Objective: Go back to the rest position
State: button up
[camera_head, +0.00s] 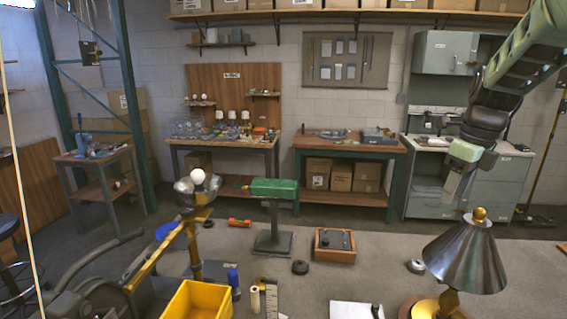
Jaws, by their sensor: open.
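My gripper (457,187) hangs at the right of the head view, at the end of my raised green and black arm. It points down with nothing seen between its fingers, and it is open. A lamp with a metallic cone shade (466,258) and a brass knob on top stands below it, apart from the gripper in the picture. Its brass base (436,307) is partly cut off by the lower frame edge.
A bulb (198,177) sits in an open metal bowl at left. A yellow bin (198,301), a wooden tray (335,246) and a green-topped stand (273,188) are nearby. Workbenches (349,146) line the back wall. Grey surface between tray and lamp is mostly clear.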

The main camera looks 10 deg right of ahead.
jog(key=s+a+f+n+b, duration=0.2)
jog(key=s+a+f+n, duration=0.25)
jog(key=a+n, duration=0.25)
jog(key=s+a+f+n+g+y+b, duration=0.1)
jog(key=s+a+f+n+b, duration=0.2)
jog(key=a+f+n, duration=0.3)
jog(key=s+a+f+n+b, duration=0.2)
jog(key=s+a+f+n, duration=0.15)
jog(key=a+n, duration=0.4)
jog(key=s+a+f+n+b, duration=0.2)
jog(key=s+a+f+n, duration=0.1)
jog(key=s+n, duration=0.5)
jog(key=s+a+f+n+h+b, duration=0.1)
jog(key=s+a+f+n+b, duration=0.2)
jog(key=s+n, duration=0.5)
notch_tip(320, 180, down, 2)
jog(key=shift+a+n, duration=0.65)
jog(key=shift+n, duration=0.2)
jog(key=shift+d, duration=0.1)
